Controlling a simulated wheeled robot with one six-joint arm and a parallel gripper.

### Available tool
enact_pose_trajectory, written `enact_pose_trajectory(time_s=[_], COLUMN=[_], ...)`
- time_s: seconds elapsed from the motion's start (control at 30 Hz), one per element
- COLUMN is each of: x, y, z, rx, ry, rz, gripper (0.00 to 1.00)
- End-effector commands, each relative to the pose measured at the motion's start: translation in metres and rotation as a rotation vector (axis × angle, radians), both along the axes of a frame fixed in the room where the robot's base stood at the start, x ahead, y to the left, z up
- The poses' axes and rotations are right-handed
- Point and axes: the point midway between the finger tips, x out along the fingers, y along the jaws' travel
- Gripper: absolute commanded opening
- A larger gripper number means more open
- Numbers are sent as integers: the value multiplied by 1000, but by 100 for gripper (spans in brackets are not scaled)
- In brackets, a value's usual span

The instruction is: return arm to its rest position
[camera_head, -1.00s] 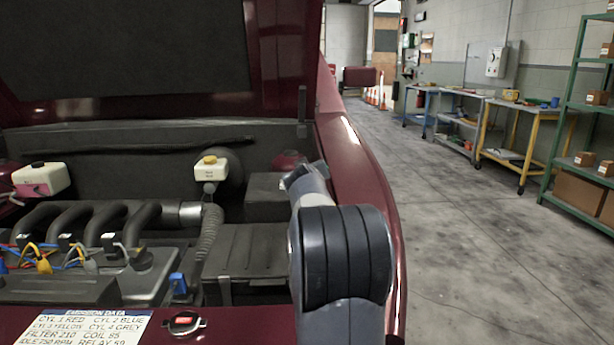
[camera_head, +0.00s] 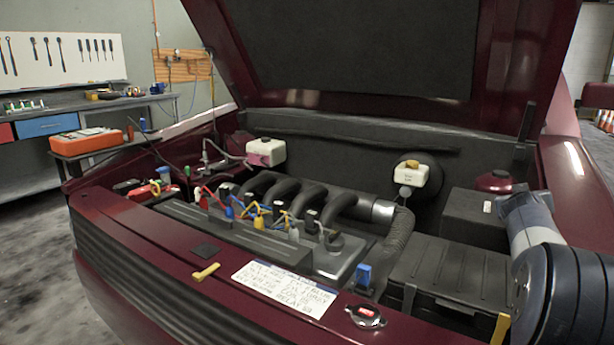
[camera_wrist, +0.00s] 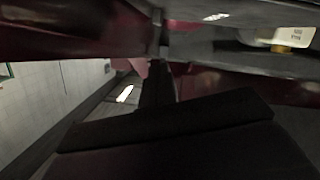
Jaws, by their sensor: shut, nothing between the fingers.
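My arm (camera_head: 535,235) shows at the right edge of the head view, as a light grey link with a dark ringed joint. It stands in front of the right side of the open engine bay, and its upper end overlaps the black box (camera_head: 472,218) there. My gripper's fingers cannot be made out in either view. The wrist view looks upside down across the bay: the dark hood underside (camera_wrist: 180,145) fills the bottom and a white reservoir (camera_wrist: 293,37) is at the top right.
The raised maroon hood (camera_head: 497,60) hangs above the bay. The engine (camera_head: 320,215) has coloured leads. A label card (camera_head: 285,287) and a round cap (camera_head: 366,316) are on the front panel. A workbench (camera_head: 150,108) stands at the left. Bare floor lies at the lower left.

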Motion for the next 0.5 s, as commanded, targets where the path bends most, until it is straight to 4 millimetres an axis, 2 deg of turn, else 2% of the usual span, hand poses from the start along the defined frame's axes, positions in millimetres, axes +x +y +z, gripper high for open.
enact_pose_trajectory(time_s=[0.5], x=[49], y=[-40], z=[-13], rx=[0], ry=[0], rz=[1], gripper=[0])
